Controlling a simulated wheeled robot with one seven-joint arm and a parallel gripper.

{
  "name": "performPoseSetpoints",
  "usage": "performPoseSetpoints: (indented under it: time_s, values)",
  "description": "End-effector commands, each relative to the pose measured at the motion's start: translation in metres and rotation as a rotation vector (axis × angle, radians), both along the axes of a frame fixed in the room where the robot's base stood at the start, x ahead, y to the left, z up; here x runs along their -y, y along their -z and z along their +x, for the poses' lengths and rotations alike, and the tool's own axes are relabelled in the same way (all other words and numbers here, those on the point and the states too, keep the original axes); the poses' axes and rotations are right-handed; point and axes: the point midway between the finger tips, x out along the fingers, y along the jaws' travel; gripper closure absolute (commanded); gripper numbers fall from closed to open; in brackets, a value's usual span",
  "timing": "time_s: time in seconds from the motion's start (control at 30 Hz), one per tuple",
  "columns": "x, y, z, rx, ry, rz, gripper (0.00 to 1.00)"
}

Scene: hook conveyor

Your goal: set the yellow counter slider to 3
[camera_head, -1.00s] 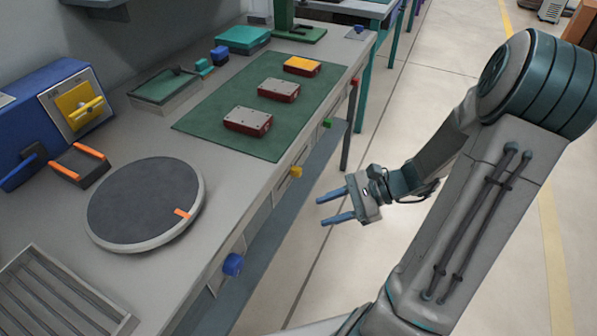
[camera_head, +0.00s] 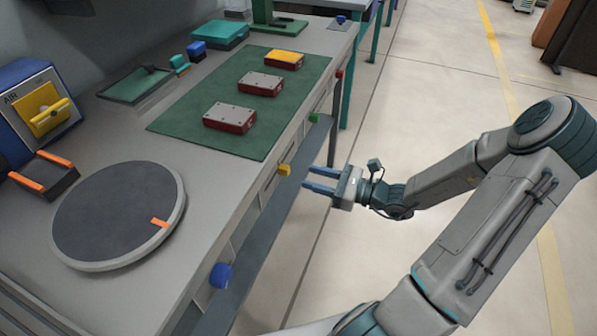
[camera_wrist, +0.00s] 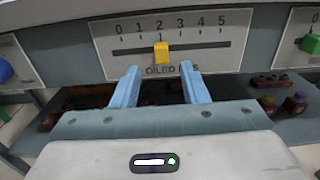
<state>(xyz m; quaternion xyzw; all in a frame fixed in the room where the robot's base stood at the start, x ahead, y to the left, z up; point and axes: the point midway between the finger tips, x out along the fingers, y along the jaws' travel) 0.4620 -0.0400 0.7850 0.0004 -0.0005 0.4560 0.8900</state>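The yellow slider knob (camera_wrist: 161,53) sits at about the 2 mark on its scale plate (camera_wrist: 228,35), numbered 0 to 5, in the wrist view. The label below reads "OILED" with the rest partly covered by a finger. In the head view the yellow knob (camera_head: 285,170) sticks out from the bench's front face. My gripper (camera_head: 309,178) is open and empty, just right of the knob there. In the wrist view my gripper's blue fingers (camera_wrist: 160,72) point at the plate, one on each side below the knob, apart from it.
A blue knob (camera_head: 221,275) and a green knob (camera_head: 314,118) stand on the same bench front, with a red one (camera_head: 339,74) further back. A lower shelf (camera_head: 262,222) runs beneath. Open floor lies right of the bench.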

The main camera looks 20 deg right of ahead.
Motion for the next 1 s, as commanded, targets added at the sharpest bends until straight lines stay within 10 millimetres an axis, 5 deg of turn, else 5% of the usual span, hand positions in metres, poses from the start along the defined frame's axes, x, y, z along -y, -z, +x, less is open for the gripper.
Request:
performPoseSetpoints:
  time_s: [0.3, 0.73, 0.9, 1.0]
  values:
    - [-0.041, 0.001, 0.031, 0.001, 0.003, -0.001, 0.6]
    - [-0.049, 0.0, 0.037, 0.0, 0.005, -0.001, 0.6]
    - [-0.049, 0.0, 0.037, 0.0, 0.005, -0.001, 1.0]
    - [-0.049, 0.0, 0.037, 0.0, 0.005, -0.001, 1.0]
